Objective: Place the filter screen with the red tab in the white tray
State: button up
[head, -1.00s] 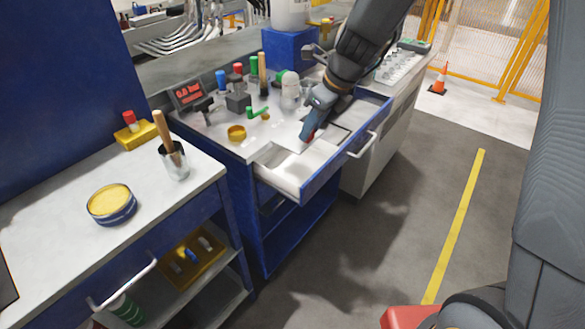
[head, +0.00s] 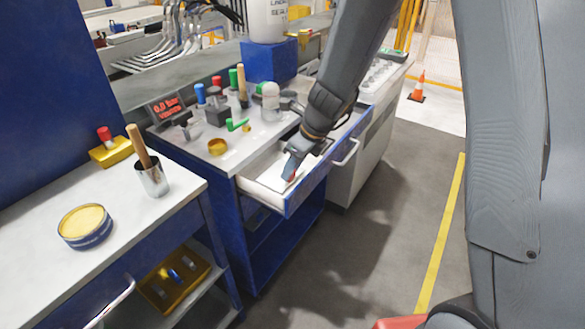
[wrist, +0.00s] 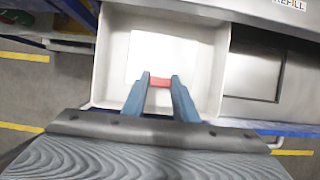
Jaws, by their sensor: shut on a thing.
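My gripper (head: 290,178) is shut on the red tab (wrist: 160,82) of the filter screen (wrist: 163,52). The screen looks like a pale, flat, square panel reaching out beyond the fingertips in the wrist view. It is over or inside the white tray (wrist: 113,62), which fills the left part of the open drawer. White on white, I cannot tell whether the screen touches the tray floor. In the head view, the gripper points down into the drawer's left end, and the arm hides part of the drawer.
The blue-fronted drawer (head: 318,183) stands open. Its right compartment holds a dark-edged pale panel (wrist: 250,75). A workbench (head: 110,185) is at left.

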jog(key=shift+f, duration=0.1)
jog(key=o, duration=1.1)
jog(key=shift+o, duration=0.2)
jog(key=p+v, duration=0.2)
jog(key=v, duration=1)
jog(key=s+d+f+n+g+h, duration=0.1)
jog(key=s+d+n, duration=0.4)
jog(key=s+n, duration=0.4)
jog(key=s+d+f+n+g+h, duration=0.1)
jog(key=s+d+n, duration=0.5)
jog(key=n, duration=1)
jog(key=s+f+h, duration=0.1)
jog(key=s, duration=0.2)
jog(key=shift+d+n, duration=0.2)
jog(key=shift+n, duration=0.2)
